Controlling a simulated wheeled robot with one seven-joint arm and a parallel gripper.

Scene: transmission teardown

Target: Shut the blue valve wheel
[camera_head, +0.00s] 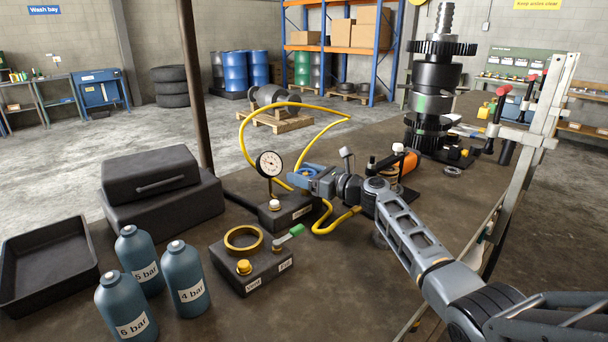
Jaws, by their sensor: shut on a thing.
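The blue valve wheel (307,171) is near the middle of the view, above a dark block (290,213) on the bench. My gripper (312,178) reaches in from the right and is shut on the wheel. The jaws hide part of the wheel, so its turned position cannot be told. A round white dial gauge (270,164) stands upright on the same block, just left of the wheel. A yellow hose (328,131) loops up behind the wheel and down beside the block.
A second block with a brass ring (243,240) and green lever (289,236) sits in front. Bottles marked in bar (185,280), an open tray (45,262) and a black case (150,175) stand left. A tall gear stack (432,95) stands behind right. The front middle bench is clear.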

